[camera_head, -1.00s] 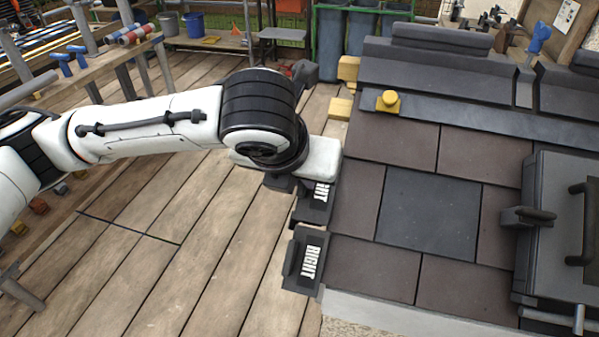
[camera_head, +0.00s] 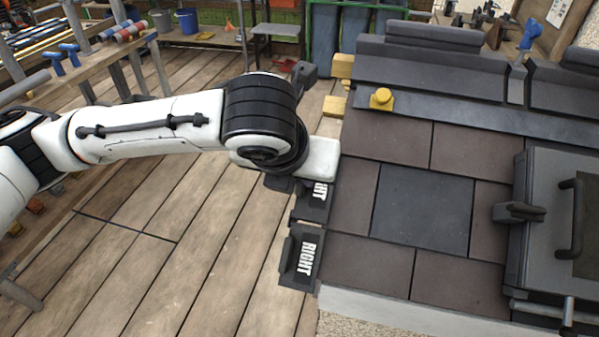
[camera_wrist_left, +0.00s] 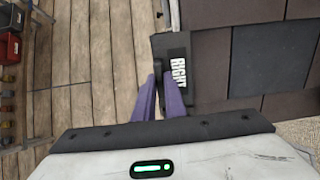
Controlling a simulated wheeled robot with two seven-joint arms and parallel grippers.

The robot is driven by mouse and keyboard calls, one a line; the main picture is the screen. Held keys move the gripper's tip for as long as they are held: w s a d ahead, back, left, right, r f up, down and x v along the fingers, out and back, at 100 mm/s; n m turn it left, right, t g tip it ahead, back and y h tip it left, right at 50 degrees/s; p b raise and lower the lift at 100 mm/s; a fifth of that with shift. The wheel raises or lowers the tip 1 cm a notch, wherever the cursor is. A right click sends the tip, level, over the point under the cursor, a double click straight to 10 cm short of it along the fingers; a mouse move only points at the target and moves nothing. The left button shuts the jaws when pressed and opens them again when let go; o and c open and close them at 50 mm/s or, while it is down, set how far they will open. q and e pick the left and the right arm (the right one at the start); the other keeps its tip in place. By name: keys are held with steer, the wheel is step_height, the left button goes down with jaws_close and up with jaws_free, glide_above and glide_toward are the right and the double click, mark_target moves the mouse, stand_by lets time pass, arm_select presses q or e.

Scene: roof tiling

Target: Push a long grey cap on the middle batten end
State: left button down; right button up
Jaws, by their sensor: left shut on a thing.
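My left gripper (camera_wrist_left: 160,95) shows its two purple fingers in the left wrist view, shut on a dark grey cap with white "RIGHT" lettering (camera_wrist_left: 172,60). In the head view this cap (camera_head: 316,205) lies at the roof's left edge, beside the dark tile, partly hidden under my left wrist. The fingers are hidden there. A second dark cap marked "RIGHT" (camera_head: 302,256) sits nearer along the same edge. The batten end is covered, so I cannot tell how fully the cap is seated. My right gripper is not in view.
Brown roof tiles (camera_head: 400,268) surround one dark tile (camera_head: 423,209). A grey case with a handle (camera_head: 560,220) is at the right. Yellow blocks (camera_head: 335,106) sit beyond my wrist. The plank floor (camera_head: 150,270) at left is clear.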

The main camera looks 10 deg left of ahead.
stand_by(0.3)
arm_select(q)
steer(key=c, duration=1.7)
jaws_free()
steer(key=shift+c, duration=0.2)
